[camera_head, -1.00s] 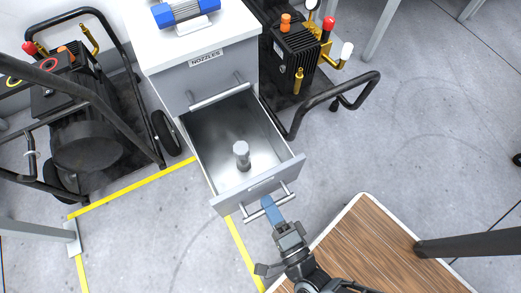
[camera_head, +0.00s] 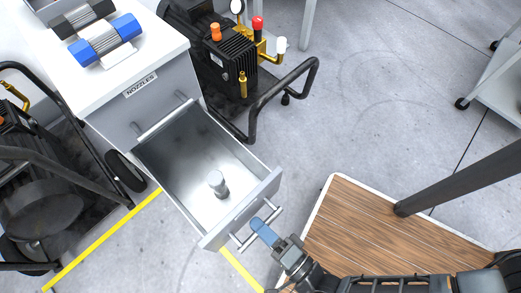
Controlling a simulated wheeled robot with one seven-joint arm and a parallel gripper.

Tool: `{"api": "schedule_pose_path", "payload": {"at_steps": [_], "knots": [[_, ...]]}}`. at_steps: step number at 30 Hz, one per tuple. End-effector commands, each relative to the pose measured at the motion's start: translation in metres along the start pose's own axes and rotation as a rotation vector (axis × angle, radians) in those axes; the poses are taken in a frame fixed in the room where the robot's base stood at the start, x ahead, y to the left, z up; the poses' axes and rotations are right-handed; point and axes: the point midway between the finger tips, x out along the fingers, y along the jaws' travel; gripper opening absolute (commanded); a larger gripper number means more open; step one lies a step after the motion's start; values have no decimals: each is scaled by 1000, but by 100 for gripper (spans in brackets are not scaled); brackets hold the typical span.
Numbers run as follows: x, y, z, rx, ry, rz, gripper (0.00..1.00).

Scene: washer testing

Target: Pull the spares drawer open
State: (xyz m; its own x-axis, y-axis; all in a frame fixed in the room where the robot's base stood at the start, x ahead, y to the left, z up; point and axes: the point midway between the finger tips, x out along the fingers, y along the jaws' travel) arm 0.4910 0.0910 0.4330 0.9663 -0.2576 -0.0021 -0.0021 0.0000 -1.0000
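The grey drawer unit stands at upper left. Its lower drawer (camera_head: 182,172) is pulled well out, showing a bare metal inside with one small pale cylinder (camera_head: 218,184) standing in it. I cannot read the label on this drawer's front, so I cannot confirm it is the spares drawer. My gripper (camera_head: 261,228) is at the drawer's bar handle (camera_head: 242,245), its blue finger lying across the bar. It appears shut on the handle; the other finger is hidden.
The closed drawer above is labelled NOZZLES (camera_head: 142,84). Blue-ended cylinders (camera_head: 107,40) lie on the unit's top. Black wheeled machines stand on both sides, one with a bent frame (camera_head: 283,95). A wooden platform (camera_head: 370,225) is at lower right. Open floor lies beyond it.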

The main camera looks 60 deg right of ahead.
Motion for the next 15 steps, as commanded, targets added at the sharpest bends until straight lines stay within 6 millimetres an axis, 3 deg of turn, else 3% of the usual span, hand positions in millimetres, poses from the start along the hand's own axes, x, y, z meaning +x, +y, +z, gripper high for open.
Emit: {"api": "schedule_pose_path", "payload": {"at_steps": [3, 11, 15], "knots": [[0, 0, 0, 0, 0, -1, 38], [-1, 0, 0, 0, 1, -1, 38], [-15, 0, 0, 0, 1, 1, 38]]}}
